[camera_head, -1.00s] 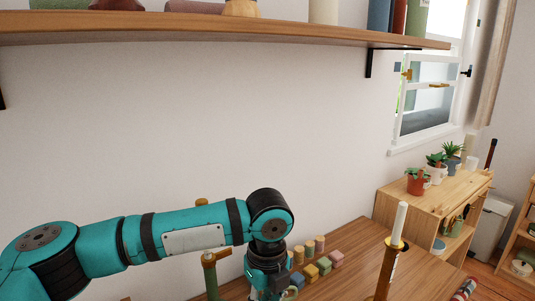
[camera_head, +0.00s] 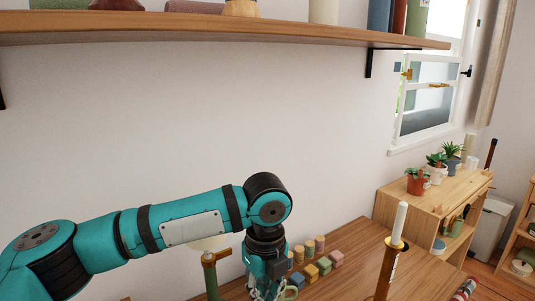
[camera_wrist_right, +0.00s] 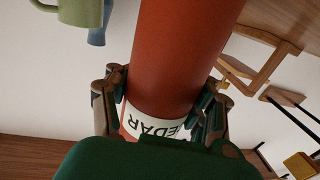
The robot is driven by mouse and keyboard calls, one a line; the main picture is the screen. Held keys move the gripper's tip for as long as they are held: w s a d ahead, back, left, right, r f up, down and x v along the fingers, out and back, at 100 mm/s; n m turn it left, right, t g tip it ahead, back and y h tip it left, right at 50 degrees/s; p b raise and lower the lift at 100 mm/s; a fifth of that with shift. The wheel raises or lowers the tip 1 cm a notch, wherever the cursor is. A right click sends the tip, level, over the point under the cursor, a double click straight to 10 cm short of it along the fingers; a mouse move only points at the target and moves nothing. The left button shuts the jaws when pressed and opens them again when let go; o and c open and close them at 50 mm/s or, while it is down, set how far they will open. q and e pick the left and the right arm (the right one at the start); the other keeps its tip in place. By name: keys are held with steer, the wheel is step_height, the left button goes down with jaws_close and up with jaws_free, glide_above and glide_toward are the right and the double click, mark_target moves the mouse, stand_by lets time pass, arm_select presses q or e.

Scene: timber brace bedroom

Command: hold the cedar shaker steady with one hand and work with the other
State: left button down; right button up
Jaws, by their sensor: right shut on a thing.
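The cedar shaker (camera_wrist_right: 182,55) is a red-brown cylinder in the right wrist view. It has a white label (camera_wrist_right: 150,125) with the letters "EDAR" showing upside down. My right gripper (camera_wrist_right: 157,112) is shut on it, one finger on each side near the label. The shaker's far end runs out of the picture at the top. The shaker and right gripper are not in the head view. My left gripper (camera_head: 265,284) hangs below the left wrist over the wooden table (camera_head: 345,280). Its fingers are small and partly cut off, so I cannot tell their opening.
Several coloured blocks (camera_head: 311,271) and small wooden cylinders (camera_head: 309,246) stand right of my left gripper. A tall candle holder (camera_head: 387,270) with a white candle stands farther right. A shelf (camera_head: 220,28) spans the wall above. Potted plants (camera_head: 418,181) stand on a cabinet.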

steer(key=shift+f, duration=0.15)
arm_select(q)
step_height(320, 180, up, 4)
steer(key=shift+s+f, duration=0.1)
steer(key=shift+f, duration=0.1)
arm_select(e)
steer(key=o, duration=1.5)
steer(key=shift+o, duration=0.2)
